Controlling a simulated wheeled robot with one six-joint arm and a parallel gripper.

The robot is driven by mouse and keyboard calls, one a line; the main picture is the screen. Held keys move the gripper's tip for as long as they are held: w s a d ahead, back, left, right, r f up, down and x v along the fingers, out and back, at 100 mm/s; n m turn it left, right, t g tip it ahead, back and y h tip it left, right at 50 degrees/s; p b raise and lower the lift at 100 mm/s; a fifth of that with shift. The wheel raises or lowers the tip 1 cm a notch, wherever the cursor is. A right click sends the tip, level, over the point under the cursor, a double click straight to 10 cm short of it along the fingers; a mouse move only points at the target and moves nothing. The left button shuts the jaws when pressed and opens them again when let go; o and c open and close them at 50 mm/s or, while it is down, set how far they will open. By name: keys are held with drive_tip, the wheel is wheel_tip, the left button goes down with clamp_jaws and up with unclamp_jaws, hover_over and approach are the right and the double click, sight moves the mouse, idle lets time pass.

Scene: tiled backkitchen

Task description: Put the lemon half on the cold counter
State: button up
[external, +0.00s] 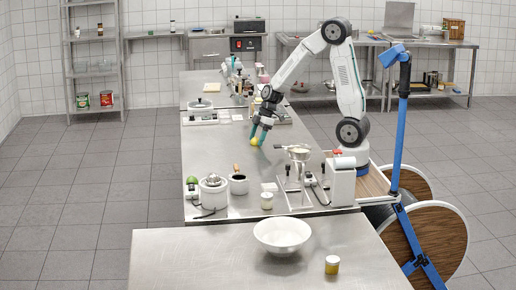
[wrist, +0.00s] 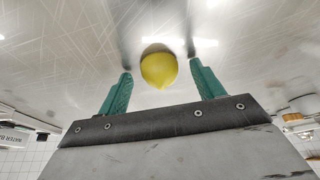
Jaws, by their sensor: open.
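The lemon half (external: 254,141) is a small yellow thing on the long steel counter (external: 222,148), right at my fingertips in the external view. In the wrist view the lemon half (wrist: 158,68) shows its rounded yellow skin with a small nub; its cut face is hidden. My gripper (external: 258,135) points down over the counter with its teal fingers apart. In the wrist view my gripper (wrist: 160,70) has one finger on each side of the lemon half, with gaps between. I cannot tell which worktop is the cold counter.
A juicer (external: 213,191), a dark-topped pot (external: 238,184) and a balance-like device (external: 299,160) stand nearer on the long counter. Bare steel lies left of my gripper.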

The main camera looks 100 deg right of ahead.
drive_tip(key=c, duration=1.2)
drive_tip(key=shift+o, duration=0.2)
drive_tip(key=shift+r, duration=0.15)
